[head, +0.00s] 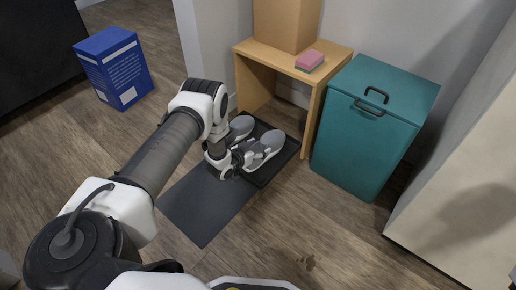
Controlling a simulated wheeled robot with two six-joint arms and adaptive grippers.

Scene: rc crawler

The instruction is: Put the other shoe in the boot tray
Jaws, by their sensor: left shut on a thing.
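Two grey shoes with pale soles lie at the black boot tray (287,158), which sits on the floor partly under the small wooden bench. The farther shoe (241,125) is partly hidden by my arm. The nearer shoe (266,148) lies inside the tray, or just over it; I cannot tell whether it touches the bottom. My left gripper (240,160) is at the near end of this shoe and shut on it. The fingers are small and partly hidden by the wrist. My right gripper is not in view.
A dark mat (205,213) lies in front of the tray. A blue box (114,68) stands at far left. Floor in front is mostly clear.

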